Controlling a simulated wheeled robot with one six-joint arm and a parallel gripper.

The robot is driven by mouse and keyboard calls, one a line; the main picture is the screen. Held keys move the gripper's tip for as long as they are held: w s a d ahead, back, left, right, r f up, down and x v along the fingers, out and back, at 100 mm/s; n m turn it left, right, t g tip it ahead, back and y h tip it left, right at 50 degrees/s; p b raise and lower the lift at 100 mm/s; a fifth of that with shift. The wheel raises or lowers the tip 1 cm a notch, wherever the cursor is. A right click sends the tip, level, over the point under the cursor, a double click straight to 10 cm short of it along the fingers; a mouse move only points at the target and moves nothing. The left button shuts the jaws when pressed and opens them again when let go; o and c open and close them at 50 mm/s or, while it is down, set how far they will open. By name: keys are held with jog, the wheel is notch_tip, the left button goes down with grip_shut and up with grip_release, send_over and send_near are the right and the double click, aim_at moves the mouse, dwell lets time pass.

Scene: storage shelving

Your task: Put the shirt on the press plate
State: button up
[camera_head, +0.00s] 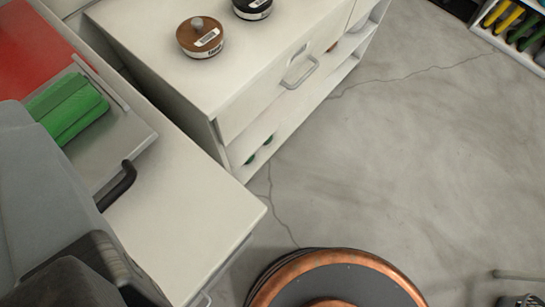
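A green folded cloth, which looks like the shirt (68,106), lies at the upper left on a grey metal plate (118,145). The plate looks like the press plate. It has a black curved handle (122,186) at its front edge and a red surface (35,50) behind it. My gripper (85,275) shows only in part, as grey and dark shapes at the lower left. These shapes cover the left end of the shirt and part of the plate. The fingertips are not clear, and I cannot tell whether they touch the shirt.
The plate rests on a white cabinet top (185,205). Beside it stands a white cabinet (240,50) with a drawer handle, bearing a brown round lidded item (200,40) and a black one (252,8). A rack (505,30) is at the top right. Cracked grey floor (420,150) is open.

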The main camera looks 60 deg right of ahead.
jog(key=s+n+t, duration=0.3)
jog(key=s, duration=0.3)
